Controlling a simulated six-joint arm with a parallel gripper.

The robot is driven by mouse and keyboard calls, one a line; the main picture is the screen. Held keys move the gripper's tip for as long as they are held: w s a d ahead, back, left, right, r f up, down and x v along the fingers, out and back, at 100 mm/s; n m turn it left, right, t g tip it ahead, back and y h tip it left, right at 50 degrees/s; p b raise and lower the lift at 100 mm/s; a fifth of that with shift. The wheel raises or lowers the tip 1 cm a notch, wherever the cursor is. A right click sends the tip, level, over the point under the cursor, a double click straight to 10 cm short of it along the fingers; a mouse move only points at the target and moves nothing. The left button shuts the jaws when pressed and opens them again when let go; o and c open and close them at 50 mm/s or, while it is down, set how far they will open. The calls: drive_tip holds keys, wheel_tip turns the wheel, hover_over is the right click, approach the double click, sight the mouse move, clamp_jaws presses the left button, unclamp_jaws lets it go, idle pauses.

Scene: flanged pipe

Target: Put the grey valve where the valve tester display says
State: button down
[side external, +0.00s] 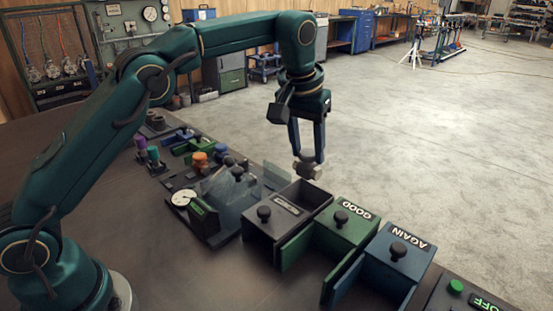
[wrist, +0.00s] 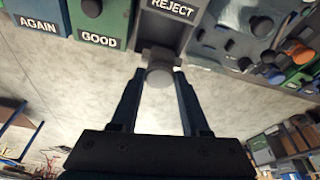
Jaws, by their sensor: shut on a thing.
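My gripper (side external: 308,158) is shut on the grey valve (side external: 308,169), which hangs between the fingertips. The valve also shows in the wrist view (wrist: 160,72). It is above and behind the dark grey REJECT box (side external: 262,230), near its far edge in the picture. The REJECT label shows in the wrist view (wrist: 172,6); this box looks open at the top. The green GOOD box (side external: 330,240) and blue AGAIN box (side external: 385,275) stand to its right, each with a black knob. The valve tester (side external: 205,218) has a dial and a small display too small to read.
Clear upright panels (side external: 222,187) stand left of the REJECT box. Orange (side external: 199,160), purple and green parts lie farther left on the dark bench (side external: 180,265). A panel marked OFF (side external: 485,303) with a green button is at the lower right.

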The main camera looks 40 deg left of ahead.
sight(306, 161)
drive_tip(key=shift+f, duration=2.1)
drive_tip(key=shift+f, duration=2.85)
unclamp_jaws()
drive_tip(key=shift+r, duration=0.1)
drive_tip(key=shift+r, duration=3.45)
